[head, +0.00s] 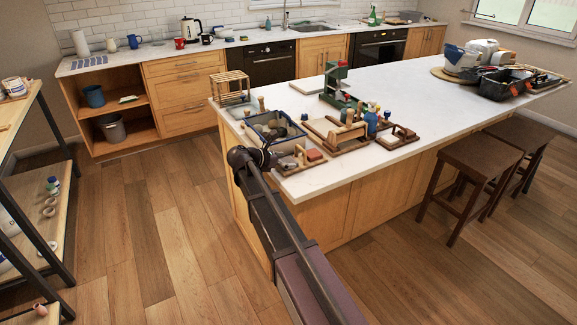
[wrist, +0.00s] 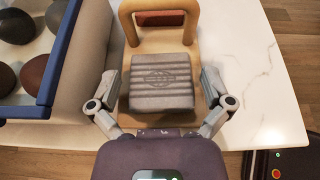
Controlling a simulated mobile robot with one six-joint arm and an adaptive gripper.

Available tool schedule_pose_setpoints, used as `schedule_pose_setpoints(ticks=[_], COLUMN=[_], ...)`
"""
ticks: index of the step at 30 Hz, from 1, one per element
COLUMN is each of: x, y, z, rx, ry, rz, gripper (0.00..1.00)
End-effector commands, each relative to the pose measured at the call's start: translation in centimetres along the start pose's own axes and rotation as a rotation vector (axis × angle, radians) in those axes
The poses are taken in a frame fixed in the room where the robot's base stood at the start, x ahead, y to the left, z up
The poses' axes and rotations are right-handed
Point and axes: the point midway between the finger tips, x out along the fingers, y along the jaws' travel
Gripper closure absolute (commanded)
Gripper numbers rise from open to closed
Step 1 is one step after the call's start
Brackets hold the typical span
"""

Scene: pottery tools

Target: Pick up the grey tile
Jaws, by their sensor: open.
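The grey tile (wrist: 161,82) is a ridged, squarish block with an oval stamp on top. It lies on a wooden board (wrist: 128,118) in the wrist view. My gripper (wrist: 159,92) is open, with one finger on the left and one on the right of the tile. I cannot tell whether either finger touches it. In the head view my gripper (head: 268,159) is at the near left corner of the white island, by the small wooden board with a reddish block (head: 315,155). The tile is hard to make out there.
A blue-rimmed tray (wrist: 52,60) with dark round lumps stands close on the left. A wooden arch handle (wrist: 127,30) rises behind the tile, around the reddish block. Bare white countertop (wrist: 245,65) lies to the right. Wooden tools (head: 340,130) stand further along the island.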

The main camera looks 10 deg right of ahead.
Motion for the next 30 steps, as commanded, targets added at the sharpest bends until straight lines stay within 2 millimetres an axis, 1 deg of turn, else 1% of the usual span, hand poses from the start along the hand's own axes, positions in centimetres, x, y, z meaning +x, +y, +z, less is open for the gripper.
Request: schedule_pose_setpoints(ticks=[1, 4, 19, 20, 21, 23, 24, 27, 30], x=[0.38, 0.63, 0.59, 0.59, 0.59, 0.59, 0.59, 0.6, 0.6], y=[0.01, 0.02, 0.01, 0.01, 0.01, 0.01, 0.01, 0.01, 0.01], z=[-0.12, -0.05, 0.0, 0.0, 0.0, 0.0, 0.0, -0.01, -0.01], rx=[0.0, 0.0, 0.0, 0.0, 0.0, 0.0, 0.0, 0.0, 0.0], ry=[0.0, 0.0, 0.0, 0.0, 0.0, 0.0, 0.0, 0.0, 0.0], rz=[-0.001, 0.0, 0.0, 0.0, 0.0, 0.0, 0.0, 0.0, 0.0], gripper=[0.0, 0.0, 0.0, 0.03, 0.15, 0.33, 0.45, 0.71, 0.71])
